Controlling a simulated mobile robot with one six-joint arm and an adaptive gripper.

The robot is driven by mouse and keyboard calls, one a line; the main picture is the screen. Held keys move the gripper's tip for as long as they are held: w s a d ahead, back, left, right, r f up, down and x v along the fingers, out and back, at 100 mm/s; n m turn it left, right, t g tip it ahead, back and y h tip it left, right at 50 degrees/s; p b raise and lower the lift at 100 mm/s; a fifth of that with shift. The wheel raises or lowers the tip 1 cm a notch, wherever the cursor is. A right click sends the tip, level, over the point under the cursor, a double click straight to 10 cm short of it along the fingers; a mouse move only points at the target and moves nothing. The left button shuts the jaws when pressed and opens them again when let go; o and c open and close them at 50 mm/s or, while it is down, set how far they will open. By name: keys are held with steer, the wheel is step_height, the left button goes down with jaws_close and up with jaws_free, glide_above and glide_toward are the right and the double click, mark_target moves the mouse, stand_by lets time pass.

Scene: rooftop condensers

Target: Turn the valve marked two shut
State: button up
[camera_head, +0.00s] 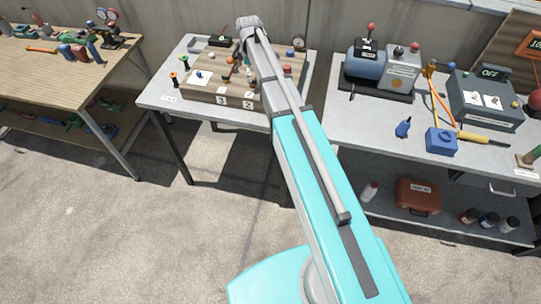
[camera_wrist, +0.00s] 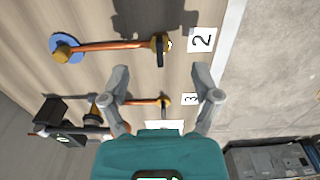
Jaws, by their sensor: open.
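The valve marked two (camera_wrist: 158,42) is brass with a dark handle, at the end of a copper pipe (camera_wrist: 110,46) in the wrist view. Its handle appears as a short dark bar crosswise to the pipe. The number 2 card (camera_wrist: 201,40) lies beside it. My gripper (camera_wrist: 161,75) is open and empty, its fingertips apart, below valve two in the picture. The valve marked three (camera_wrist: 165,102) and its card (camera_wrist: 190,99) show between and behind my fingers. In the head view, my arm hides valve two; its card (camera_head: 248,105) shows.
The wooden valve board (camera_head: 198,92) stands on a grey table (camera_head: 160,98). A blue disc (camera_wrist: 66,46) sits at the pipe's far end. A black fixture (camera_wrist: 62,112) stands at lower left in the wrist view. Another table (camera_head: 345,118) with equipment stands right.

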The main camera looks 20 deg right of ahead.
steer(key=shift+r+p, duration=5.3)
steer(key=shift+r, duration=0.35)
steer(key=s+f+m+b, duration=0.3)
steer(key=s+m, duration=0.2)
steer(key=s, duration=0.5)
steer(key=s+f+m+b, duration=0.3)
steer(key=s+m, duration=0.2)
steer(key=s, duration=0.6)
steer(key=s+f+m+b, duration=0.1)
steer(key=s+f+b, duration=0.1)
steer(key=f+b, duration=1.1)
steer(key=s+f+m+b, duration=0.1)
steer(key=s+f+b, duration=0.1)
steer(key=f+b, duration=1.1)
steer(key=shift+s, duration=0.25)
step_height(320, 180, up, 19)
steer(key=s+p, duration=0.1)
steer(key=p, duration=1.7)
steer(key=shift+f+p, duration=0.15)
steer(key=shift+p, duration=0.2)
